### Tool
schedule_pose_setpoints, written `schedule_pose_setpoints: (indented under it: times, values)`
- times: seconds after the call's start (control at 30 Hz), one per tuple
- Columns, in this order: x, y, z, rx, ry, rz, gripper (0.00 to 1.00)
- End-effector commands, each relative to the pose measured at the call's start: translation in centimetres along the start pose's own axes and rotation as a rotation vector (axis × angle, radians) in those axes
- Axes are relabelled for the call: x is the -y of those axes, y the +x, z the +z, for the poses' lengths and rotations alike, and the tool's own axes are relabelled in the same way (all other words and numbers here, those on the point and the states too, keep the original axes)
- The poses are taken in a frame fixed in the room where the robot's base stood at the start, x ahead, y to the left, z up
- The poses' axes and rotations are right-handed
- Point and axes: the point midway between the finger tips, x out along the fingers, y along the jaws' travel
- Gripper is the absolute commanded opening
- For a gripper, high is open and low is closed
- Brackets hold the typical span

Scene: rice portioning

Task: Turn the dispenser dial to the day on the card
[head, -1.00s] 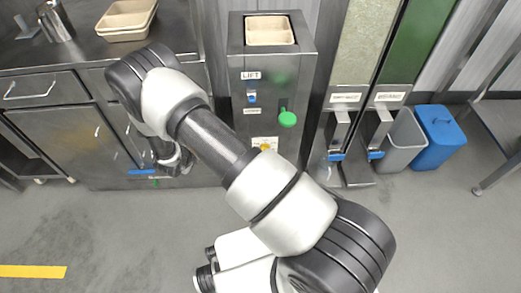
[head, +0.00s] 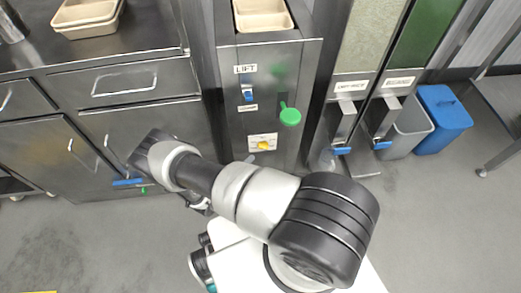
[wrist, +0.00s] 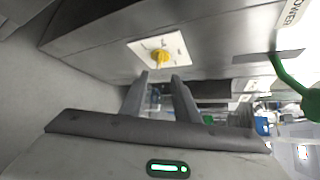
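A yellow dial (head: 264,145) sits on a white plate (head: 253,140) low on the front of the steel lift cabinet. In the wrist view, the dial (wrist: 159,57) and its marked plate (wrist: 177,45) are ahead of the fingers; the markings are too small to read. My gripper (wrist: 160,84) is open, with nothing between its fingers, and apart from the dial. In the head view my gripper (head: 198,203) is small and partly hidden by my arm, left of and below the dial. I cannot make out a card naming a day.
A green lever (head: 290,116) and a blue switch (head: 247,96) are above the dial. Two dispenser chutes with blue handles (head: 342,150) stand right of the cabinet. Drawers (head: 125,82) are at left. A grey bin (head: 408,130) and blue bin (head: 443,120) are at right. The floor in front is clear.

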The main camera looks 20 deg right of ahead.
Motion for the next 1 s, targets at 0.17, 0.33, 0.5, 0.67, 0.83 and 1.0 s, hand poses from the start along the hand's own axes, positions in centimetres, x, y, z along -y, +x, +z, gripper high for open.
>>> schedule_pose_setpoints:
  times: [0.17,0.33,0.5,0.67,0.83,1.0]
  values:
    - [-0.2,4.2,-0.1,0.000,0.000,-0.002,0.28]
    - [-0.2,7.8,-0.1,0.000,-0.001,-0.001,0.28]
    - [-0.2,10.4,-0.1,0.000,-0.002,0.001,0.28]
    - [-0.1,11.7,0.0,0.000,-0.001,0.001,0.28]
    - [-0.1,11.9,0.0,0.000,-0.001,0.002,0.28]
    - [-0.1,11.9,0.0,0.000,-0.002,0.002,0.26]
